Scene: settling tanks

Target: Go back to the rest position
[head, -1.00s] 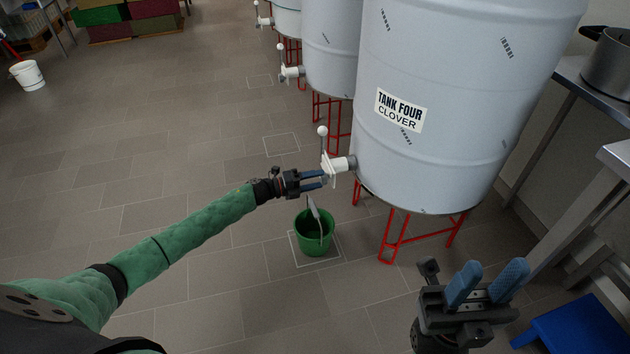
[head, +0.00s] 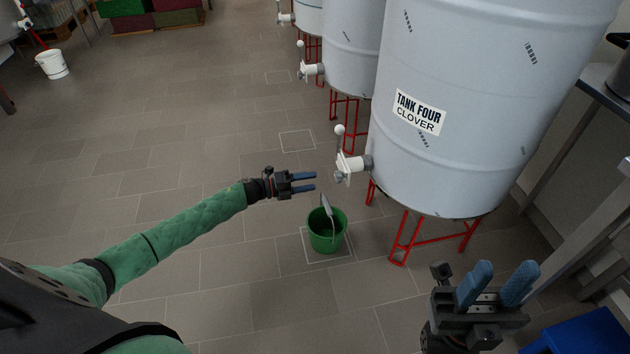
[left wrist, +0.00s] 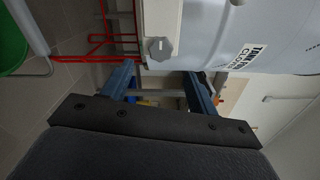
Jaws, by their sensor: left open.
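My left gripper (head: 303,182) is open and empty, left of the white valve (head: 347,168) of tank four (head: 455,110) and apart from it in the head view. The arm stretches out from the left. In the left wrist view the fingers of the left gripper (left wrist: 160,82) are spread, with the valve's grey knob (left wrist: 159,48) beyond them. My right gripper (head: 495,285) is at the lower right in the head view, its two blue fingers apart with nothing between them. A green bucket (head: 326,238) stands on the floor below the valve, inside a marked square.
Tank four stands on a red frame (head: 435,240); other tanks (head: 350,50) line up behind it. A metal table (head: 605,85) and a blue object (head: 580,335) are at the right. A white bucket (head: 52,66) stands far left. The tiled floor at left is clear.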

